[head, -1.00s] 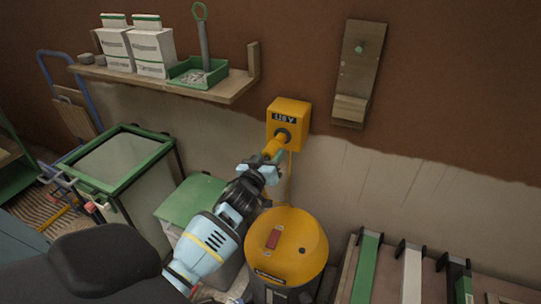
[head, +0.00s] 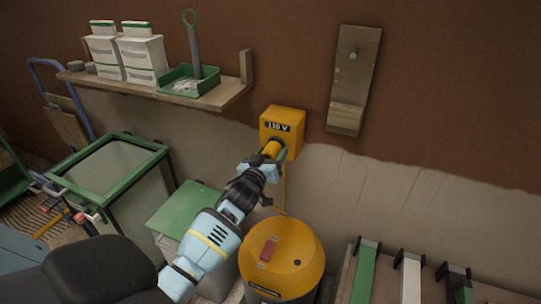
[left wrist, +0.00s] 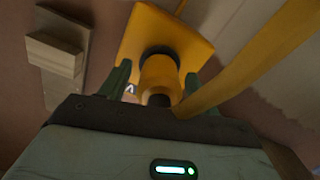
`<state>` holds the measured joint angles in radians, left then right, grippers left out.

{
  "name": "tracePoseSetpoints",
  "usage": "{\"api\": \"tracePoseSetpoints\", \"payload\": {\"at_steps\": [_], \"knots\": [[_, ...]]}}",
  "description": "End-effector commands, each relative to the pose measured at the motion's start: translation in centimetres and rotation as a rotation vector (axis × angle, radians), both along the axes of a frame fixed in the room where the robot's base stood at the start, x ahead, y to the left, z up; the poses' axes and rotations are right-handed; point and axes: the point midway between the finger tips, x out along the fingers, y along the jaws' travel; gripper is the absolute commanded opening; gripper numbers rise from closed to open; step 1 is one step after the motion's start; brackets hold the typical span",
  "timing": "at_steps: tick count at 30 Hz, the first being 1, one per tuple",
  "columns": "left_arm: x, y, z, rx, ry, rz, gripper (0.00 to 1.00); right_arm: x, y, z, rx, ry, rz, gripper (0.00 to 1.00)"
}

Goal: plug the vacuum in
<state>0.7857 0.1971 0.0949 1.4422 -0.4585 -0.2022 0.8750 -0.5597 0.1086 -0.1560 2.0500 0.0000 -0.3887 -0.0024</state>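The yellow socket box (head: 283,125), marked 110 V, is on the wall under the shelf. The yellow plug (head: 272,148) sits at the box's dark round opening, lined up with it; in the left wrist view the plug (left wrist: 159,76) meets the dark ring with no gap that I can see. My left gripper (head: 273,160) is around the plug. Its green fingers stand on both sides with narrow gaps, so it looks open. The yellow cable (left wrist: 245,62) runs off the plug. The vacuum (head: 284,250), with a yellow top, stands below. My right gripper is not in view.
A wooden shelf (head: 240,94) with cartons and a green tray (head: 190,82) is above left. A slatted rack (head: 411,275) is at lower right.

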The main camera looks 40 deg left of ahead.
Motion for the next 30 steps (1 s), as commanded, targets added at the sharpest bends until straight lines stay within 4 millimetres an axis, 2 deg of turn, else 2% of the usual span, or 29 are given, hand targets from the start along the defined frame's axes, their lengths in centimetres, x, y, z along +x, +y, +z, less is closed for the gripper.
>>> {"api": "tracePoseSetpoints", "payload": {"at_steps": [10,24,30], "knots": [[-0.7,-0.2,-0.2,0.0,0.002,-0.001,0.62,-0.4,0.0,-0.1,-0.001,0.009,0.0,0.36],[-6.6,-1.6,-0.1,0.0,0.001,0.0,0.62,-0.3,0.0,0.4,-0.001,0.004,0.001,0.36],[-7.6,-1.8,-0.1,-0.001,0.001,0.0,0.62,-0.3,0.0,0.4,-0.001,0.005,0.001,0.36]]}}
